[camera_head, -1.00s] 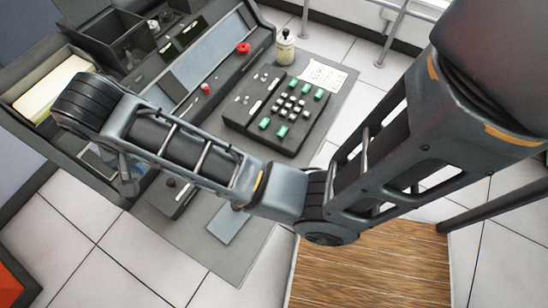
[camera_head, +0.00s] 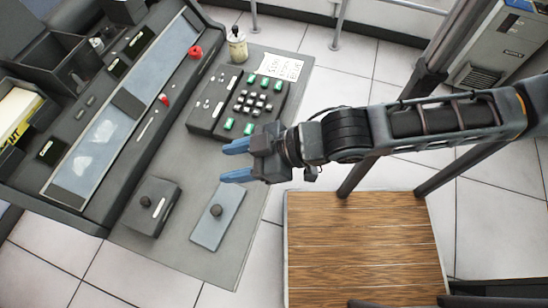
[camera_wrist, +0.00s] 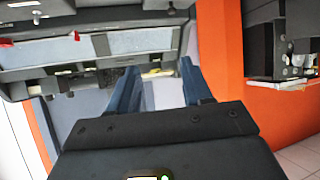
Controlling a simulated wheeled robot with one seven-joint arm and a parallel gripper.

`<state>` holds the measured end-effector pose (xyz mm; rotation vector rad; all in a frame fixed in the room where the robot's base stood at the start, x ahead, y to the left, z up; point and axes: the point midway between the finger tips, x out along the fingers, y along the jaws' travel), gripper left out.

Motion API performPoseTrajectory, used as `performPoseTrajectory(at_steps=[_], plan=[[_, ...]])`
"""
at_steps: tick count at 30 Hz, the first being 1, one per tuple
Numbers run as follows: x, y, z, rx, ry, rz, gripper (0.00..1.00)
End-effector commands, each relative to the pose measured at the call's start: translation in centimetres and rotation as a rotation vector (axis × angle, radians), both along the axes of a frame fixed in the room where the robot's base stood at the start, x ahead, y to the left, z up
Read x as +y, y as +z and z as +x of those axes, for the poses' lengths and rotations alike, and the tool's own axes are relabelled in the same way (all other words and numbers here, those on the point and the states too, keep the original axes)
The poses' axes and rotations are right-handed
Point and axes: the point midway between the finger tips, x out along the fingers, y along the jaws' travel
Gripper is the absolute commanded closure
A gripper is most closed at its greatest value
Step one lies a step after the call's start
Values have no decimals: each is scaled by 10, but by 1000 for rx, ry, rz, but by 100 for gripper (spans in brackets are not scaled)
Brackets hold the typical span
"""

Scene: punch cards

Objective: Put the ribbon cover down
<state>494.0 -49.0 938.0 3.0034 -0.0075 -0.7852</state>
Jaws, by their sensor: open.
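A flat grey-blue plate with a round dark knob (camera_head: 218,228), apparently the ribbon cover, lies flat on the front right part of the grey desk (camera_head: 190,262). My gripper (camera_head: 237,161) is above the desk's right side, farther back than the plate and apart from it. Its two blue fingers point left and are spread, with nothing between them. In the wrist view the gripper (camera_wrist: 161,80) also shows open and empty.
A dark box with a white label (camera_head: 152,207) stands left of the plate. A keypad with green keys (camera_head: 240,103), a bottle (camera_head: 237,45) and a paper note (camera_head: 281,66) are behind. A sloped console (camera_head: 120,118) fills the left. A wooden platform (camera_head: 360,245) is at right.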

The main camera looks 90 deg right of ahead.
Motion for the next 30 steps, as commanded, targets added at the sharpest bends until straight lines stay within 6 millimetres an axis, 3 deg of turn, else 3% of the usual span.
performPoseTrajectory(at_steps=[1,4,9,12,30], plan=[[10,13,-20,-30,9,8,50],[27,41,-44,-107,18,22,50],[44,80,-66,-206,7,35,50],[48,90,-71,-233,1,38,50],[49,93,-72,-241,0,37,50]])
